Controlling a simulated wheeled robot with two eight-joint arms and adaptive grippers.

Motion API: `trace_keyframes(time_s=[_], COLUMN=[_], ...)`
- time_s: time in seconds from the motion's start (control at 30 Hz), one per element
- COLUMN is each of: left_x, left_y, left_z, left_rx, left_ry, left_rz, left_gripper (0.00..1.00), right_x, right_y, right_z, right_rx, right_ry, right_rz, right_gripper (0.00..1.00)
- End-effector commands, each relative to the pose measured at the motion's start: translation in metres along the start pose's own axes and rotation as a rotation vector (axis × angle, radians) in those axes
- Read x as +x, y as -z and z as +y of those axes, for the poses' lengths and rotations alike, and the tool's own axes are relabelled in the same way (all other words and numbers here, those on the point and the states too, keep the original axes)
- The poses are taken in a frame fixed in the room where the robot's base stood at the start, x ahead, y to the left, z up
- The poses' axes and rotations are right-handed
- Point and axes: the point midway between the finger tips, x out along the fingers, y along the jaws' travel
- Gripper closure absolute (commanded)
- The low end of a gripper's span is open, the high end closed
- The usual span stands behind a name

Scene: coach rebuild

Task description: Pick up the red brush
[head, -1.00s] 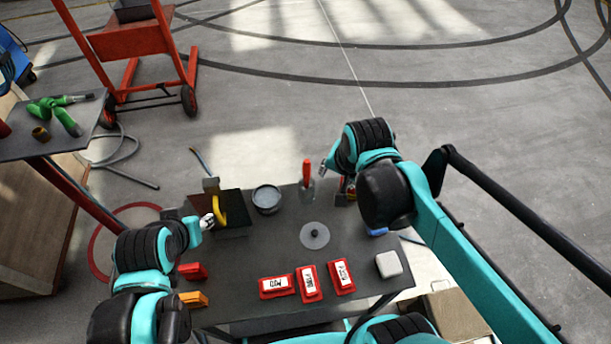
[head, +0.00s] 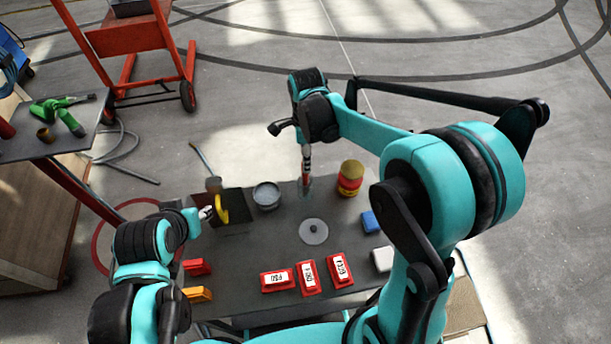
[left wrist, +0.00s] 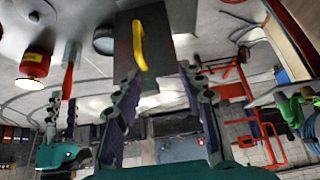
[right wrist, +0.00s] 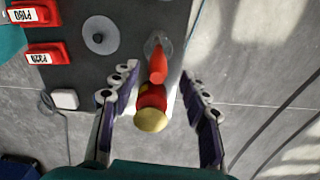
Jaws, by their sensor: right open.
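The red brush (head: 306,184) stands near the far edge of the dark table, its handle up. It also shows in the left wrist view (left wrist: 68,80) and in the right wrist view (right wrist: 158,62). My right gripper (head: 306,152) is above it and partly covers it from the head. In the right wrist view my open right gripper (right wrist: 159,74) has its fingertips on either side of the red handle; I see no contact. My left gripper (head: 207,213) is open and empty near the yellow handle (left wrist: 140,47) on a dark board.
A red and yellow can (head: 350,178) stands close to the right of the brush. A grey bowl (head: 266,195) stands to its left. A grey disc (head: 313,231), red labelled blocks (head: 307,278), a blue block (head: 370,221) and a white block (head: 383,259) lie nearer.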

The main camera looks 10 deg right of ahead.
Motion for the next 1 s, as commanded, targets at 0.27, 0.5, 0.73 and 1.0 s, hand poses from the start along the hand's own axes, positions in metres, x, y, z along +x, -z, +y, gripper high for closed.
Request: trace_keyframes(time_s=[0.27, 0.5, 0.73, 1.0], left_x=[0.010, 0.023, 0.022, 0.022], left_y=[-0.007, -0.016, -0.016, -0.016], left_z=[0.000, 0.000, 0.000, 0.000], left_rx=[0.000, 0.000, 0.000, 0.000], left_ry=[0.000, 0.000, 0.000, 0.000], left_rz=[0.000, 0.000, 0.000, 0.000], left_gripper=[0.60, 0.60, 0.60, 0.60], right_x=[0.030, 0.067, 0.069, 0.069], right_y=[-0.002, -0.004, -0.004, -0.003], right_z=[0.002, 0.004, 0.004, 0.004], right_rx=[-0.002, -0.002, -0.003, -0.003], right_ry=[0.001, 0.002, 0.002, 0.002], right_rz=[0.000, 0.000, 0.000, 0.000], right_gripper=[0.55, 0.55, 0.55, 1.00])
